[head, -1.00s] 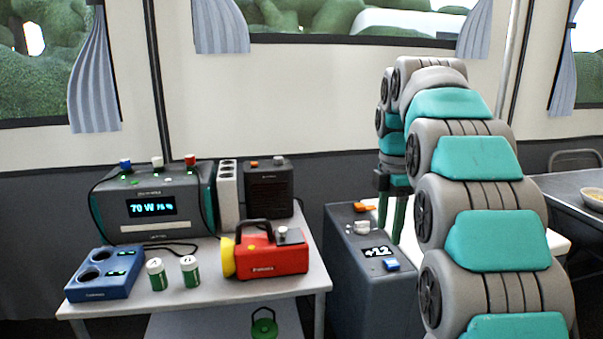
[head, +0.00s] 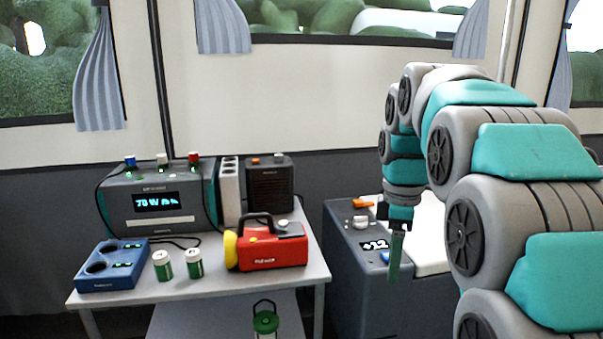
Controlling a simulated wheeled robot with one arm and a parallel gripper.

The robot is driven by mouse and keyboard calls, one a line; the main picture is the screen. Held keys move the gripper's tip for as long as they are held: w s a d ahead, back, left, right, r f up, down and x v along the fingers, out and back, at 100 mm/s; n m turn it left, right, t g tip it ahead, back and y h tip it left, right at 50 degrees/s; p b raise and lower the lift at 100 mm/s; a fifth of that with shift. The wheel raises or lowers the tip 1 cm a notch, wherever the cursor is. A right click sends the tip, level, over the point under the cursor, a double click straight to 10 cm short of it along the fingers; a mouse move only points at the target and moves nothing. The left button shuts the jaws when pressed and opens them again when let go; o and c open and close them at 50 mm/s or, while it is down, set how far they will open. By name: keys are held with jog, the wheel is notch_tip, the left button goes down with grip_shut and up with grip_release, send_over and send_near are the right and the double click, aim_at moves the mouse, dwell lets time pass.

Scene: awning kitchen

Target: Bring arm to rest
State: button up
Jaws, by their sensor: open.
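My gripper (head: 397,258) hangs at the end of my teal and grey arm, right of centre in the head view. It points down in front of the dark cooler-like box (head: 345,262) with a small lit display. The fingers are green and seen nearly edge-on, so the gap between them is hard to see. Nothing shows in the gripper. My arm curves up and over from the lower right, and it hides part of the box and what lies behind.
A table (head: 215,278) at left holds a power station (head: 150,232), a red lamp (head: 270,255), a blue charger (head: 112,265), two green-and-white cells (head: 162,265) and a dark speaker-like box (head: 270,190). A green lantern (head: 265,322) is on the lower shelf. Windows line the wall.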

jog(key=s+f+m, duration=0.5)
jog(key=s, duration=0.4)
jog(key=s+a+f+m+g, duration=0.1)
jog(key=s+f+m, duration=0.3)
jog(key=s, duration=0.6)
jog(key=s+a+f+m, duration=0.1)
jog(key=s+f+m, duration=0.4)
jog(key=s, duration=0.5)
notch_tip(320, 180, down, 2)
jog(key=shift+s+m, duration=0.25)
jog(key=shift+m, duration=0.05)
